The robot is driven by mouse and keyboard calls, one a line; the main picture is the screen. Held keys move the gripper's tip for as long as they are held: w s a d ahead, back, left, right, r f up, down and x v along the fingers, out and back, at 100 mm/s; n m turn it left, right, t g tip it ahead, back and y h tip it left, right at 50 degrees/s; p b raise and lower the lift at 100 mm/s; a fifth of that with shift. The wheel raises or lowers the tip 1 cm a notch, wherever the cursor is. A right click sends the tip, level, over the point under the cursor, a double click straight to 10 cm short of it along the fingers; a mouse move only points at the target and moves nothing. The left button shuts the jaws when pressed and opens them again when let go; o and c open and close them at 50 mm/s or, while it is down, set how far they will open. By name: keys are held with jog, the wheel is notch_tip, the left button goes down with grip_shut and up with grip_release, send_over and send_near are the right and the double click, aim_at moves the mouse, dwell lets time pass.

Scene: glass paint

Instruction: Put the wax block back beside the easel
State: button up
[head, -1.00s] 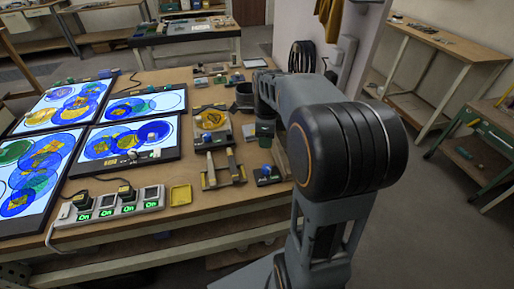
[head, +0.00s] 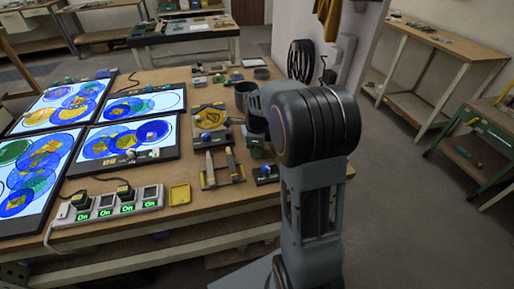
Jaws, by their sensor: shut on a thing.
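My wrist end reaches over the right part of the workbench, by the dark cups. I cannot make out the wax block for certain. A small yellow square piece with a raised rim (head: 180,194) lies near the bench's front edge; I cannot tell whether it is a tray or a block. A slanted wooden bar (head: 8,55) at the far left edge may be part of the easel.
The workbench (head: 225,205) holds several lit panels with coloured glass circles (head: 130,140) on the left.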

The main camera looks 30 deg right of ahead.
jog(key=shift+f, duration=0.1)
jog(key=shift+f, duration=0.15)
jog(key=o, duration=0.9)
